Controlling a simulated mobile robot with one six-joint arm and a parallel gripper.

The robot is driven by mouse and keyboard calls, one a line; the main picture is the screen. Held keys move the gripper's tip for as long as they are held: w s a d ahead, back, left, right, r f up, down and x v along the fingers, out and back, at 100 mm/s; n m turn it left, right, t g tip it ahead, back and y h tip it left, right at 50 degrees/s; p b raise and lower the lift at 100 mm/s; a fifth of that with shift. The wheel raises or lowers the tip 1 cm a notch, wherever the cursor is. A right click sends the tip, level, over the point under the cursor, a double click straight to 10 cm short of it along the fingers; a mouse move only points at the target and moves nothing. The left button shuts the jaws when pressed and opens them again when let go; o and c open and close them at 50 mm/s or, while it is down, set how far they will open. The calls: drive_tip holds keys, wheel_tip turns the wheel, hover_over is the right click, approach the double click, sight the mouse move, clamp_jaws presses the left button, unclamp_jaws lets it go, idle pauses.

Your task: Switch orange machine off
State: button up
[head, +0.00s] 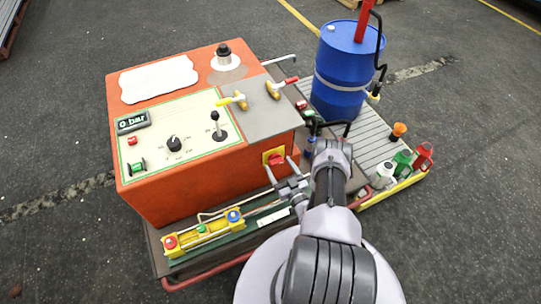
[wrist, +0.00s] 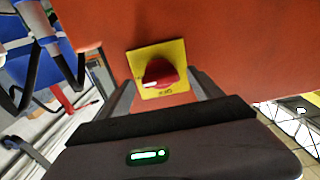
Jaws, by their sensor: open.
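The orange machine (head: 160,190) stands left of centre in the head view, on a low cart. Its red rotary switch on a yellow plate (head: 274,157) sits on the side panel facing my arm. In the wrist view the red knob (wrist: 159,73) is straight ahead on its yellow plate (wrist: 176,50), against the orange panel (wrist: 230,40). My gripper (head: 279,172) is open, with one finger on each side of the knob's lower part. In the wrist view the gripper (wrist: 165,92) shows no clear contact with the knob. The knob's white mark points to the left.
A blue drum (head: 343,75) stands on the cart's slatted deck (head: 365,145) at right. Several small bottles (head: 405,163) sit at its right end. A yellow button bar (head: 205,230) lies below the panel, left of my gripper. Levers (head: 236,99) stick up from the machine's top.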

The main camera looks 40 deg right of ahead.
drive_tip(key=shift+w+d, duration=0.15)
drive_tip(key=shift+w, duration=0.35)
drive_tip(key=shift+c, duration=0.4)
drive_tip(key=c, duration=1.3)
